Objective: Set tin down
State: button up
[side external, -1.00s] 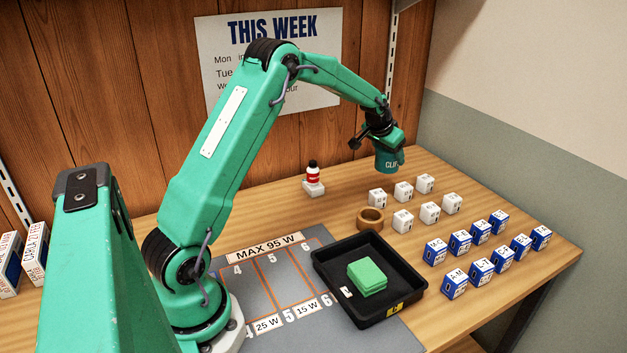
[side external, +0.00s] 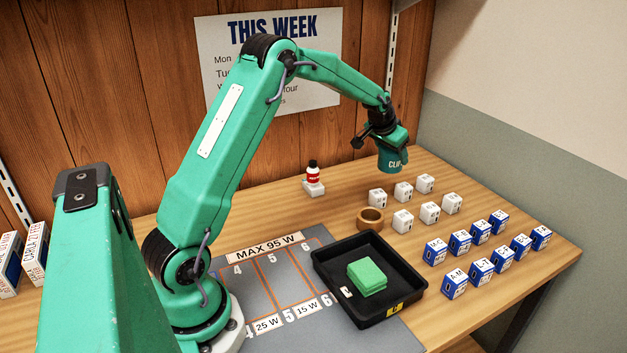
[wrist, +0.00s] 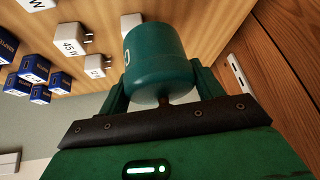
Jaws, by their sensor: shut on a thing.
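My gripper (side external: 383,140) is shut on a dark green tin (side external: 389,163) with light lettering on its side. It holds the tin in the air above the back of the table, behind the white cubes. Part of the tin's lettering is cut off from sight.
Several white chargers (side external: 403,191) and blue boxes (side external: 480,268) stand on the table (side external: 520,215) below and right. Wood between the bottle and chargers is bare.

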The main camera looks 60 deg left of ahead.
jog(key=shift+s+a, duration=0.2)
jog(key=shift+s, duration=0.45)
jog(key=s+f+n+y, duration=0.1)
jog(key=s+n, duration=0.1)
jog(key=s, duration=2)
jog(key=shift+d+f, duration=0.25)
jog(key=shift+f, duration=0.05)
jog(key=shift+f, duration=0.1)
jog(key=shift+f, duration=2.15)
jog(key=shift+f, duration=0.1)
jog(key=shift+f, duration=1.7)
jog(key=shift+f, duration=0.4)
